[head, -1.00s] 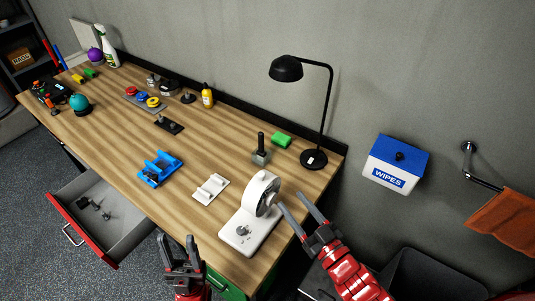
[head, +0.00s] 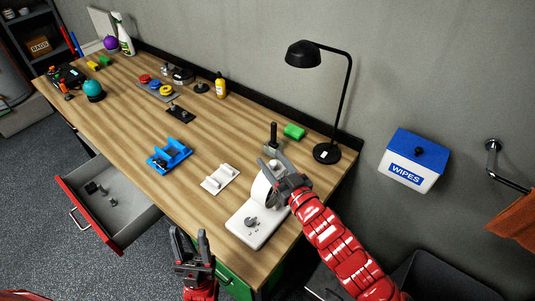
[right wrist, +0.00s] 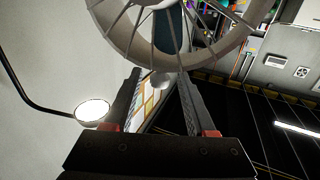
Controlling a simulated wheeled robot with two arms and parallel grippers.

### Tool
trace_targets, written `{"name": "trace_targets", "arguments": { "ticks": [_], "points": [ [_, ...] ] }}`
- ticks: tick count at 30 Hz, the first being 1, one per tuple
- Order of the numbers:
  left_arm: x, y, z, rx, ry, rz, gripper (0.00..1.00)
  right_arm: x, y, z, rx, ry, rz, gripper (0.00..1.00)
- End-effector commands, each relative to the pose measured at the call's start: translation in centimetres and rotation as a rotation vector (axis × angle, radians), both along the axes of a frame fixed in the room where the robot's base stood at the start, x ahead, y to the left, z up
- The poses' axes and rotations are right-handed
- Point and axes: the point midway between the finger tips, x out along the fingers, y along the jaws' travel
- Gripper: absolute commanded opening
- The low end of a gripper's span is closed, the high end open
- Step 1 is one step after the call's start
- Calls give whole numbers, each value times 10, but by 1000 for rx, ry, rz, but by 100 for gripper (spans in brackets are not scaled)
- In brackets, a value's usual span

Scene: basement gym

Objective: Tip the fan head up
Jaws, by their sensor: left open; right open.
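The white desk fan stands near the front right corner of the wooden workbench, its base (head: 250,230) carrying a grey knob. Its round head (head: 261,191) is partly hidden behind my right gripper (head: 274,172). My right gripper is open at the upper side of the head. In the right wrist view the head's ring and spokes (right wrist: 172,50) cross just beyond the open fingertips (right wrist: 160,76). I cannot tell whether they touch. My left gripper (head: 188,237) is open and empty in front of the bench edge, away from the fan.
An open red-fronted drawer (head: 88,215) juts out at left.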

Motion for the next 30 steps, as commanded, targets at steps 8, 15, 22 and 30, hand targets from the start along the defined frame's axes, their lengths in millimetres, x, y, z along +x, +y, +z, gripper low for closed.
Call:
{"name": "trace_targets", "arguments": {
  "ticks": [8, 15, 22, 30],
  "points": [
    [0, 0, 7, 0, 0, 0, 50, 23, 15, 1, -1, -2, 1, 56],
    [0, 0, 7, 0, 0, 0, 50, 26, 16, 0, -2, -1, 0, 56],
    [0, 0, 7, 0, 0, 0, 50, 26, 16, 0, 0, -1, 0, 31],
    [0, 0, 7, 0, 0, 0, 50, 26, 16, 0, 0, -1, 0, 0]
  ]
}}
